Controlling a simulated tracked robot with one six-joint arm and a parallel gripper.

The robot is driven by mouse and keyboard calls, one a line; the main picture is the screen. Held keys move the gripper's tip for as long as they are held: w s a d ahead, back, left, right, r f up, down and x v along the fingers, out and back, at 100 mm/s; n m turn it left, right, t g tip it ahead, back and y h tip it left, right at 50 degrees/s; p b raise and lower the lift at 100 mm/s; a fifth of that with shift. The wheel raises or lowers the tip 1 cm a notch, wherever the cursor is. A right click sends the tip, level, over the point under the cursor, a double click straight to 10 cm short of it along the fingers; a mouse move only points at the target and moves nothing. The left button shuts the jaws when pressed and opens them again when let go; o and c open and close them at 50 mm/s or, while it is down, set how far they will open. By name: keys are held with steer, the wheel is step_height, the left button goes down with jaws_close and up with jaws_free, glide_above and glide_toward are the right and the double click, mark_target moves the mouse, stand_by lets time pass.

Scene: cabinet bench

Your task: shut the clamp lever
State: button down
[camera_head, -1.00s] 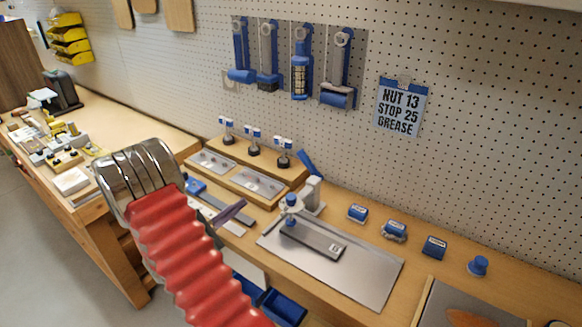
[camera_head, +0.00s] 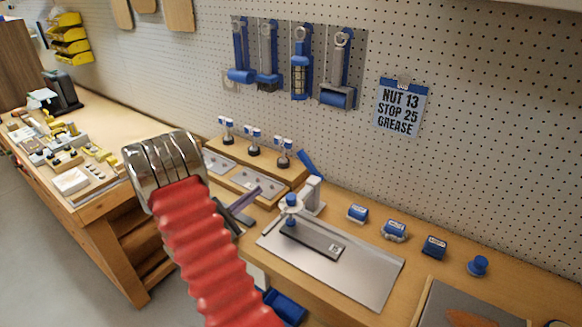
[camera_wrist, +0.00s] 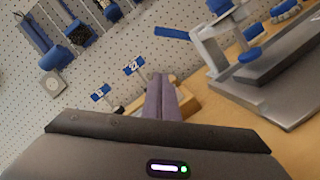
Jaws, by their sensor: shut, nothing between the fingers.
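The clamp (camera_head: 313,190) is a light grey bracket on a metal plate (camera_head: 365,277). Its blue lever (camera_head: 307,163) sticks up and leans left. In the wrist view the lever (camera_wrist: 174,33) points left from the top of the clamp (camera_wrist: 209,52). A blue-tipped spindle (camera_head: 291,222) hangs over a dark bar (camera_head: 318,243) on the plate; I cannot tell whether they touch. My gripper (camera_head: 252,194) has purple fingers, shut and empty, left of the clamp and apart from it. In the wrist view the fingertips (camera_wrist: 160,78) are below the lever.
A wooden stand (camera_head: 240,151) with small blue-topped pieces is behind my gripper. Several blue items, including a blue knob (camera_head: 478,266), line the bench at right. The pegboard (camera_head: 480,160) with hanging tools rises behind. Blue bins (camera_head: 284,307) are below the bench.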

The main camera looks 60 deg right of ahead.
mark_target(310, 166)
steer(key=x, duration=1.3)
steer(key=shift+d, duration=0.1)
steer(key=s+r, duration=0.2)
steer(key=s, duration=0.1)
steer(key=shift+r, duration=0.4)
steer(key=shift+d, duration=0.1)
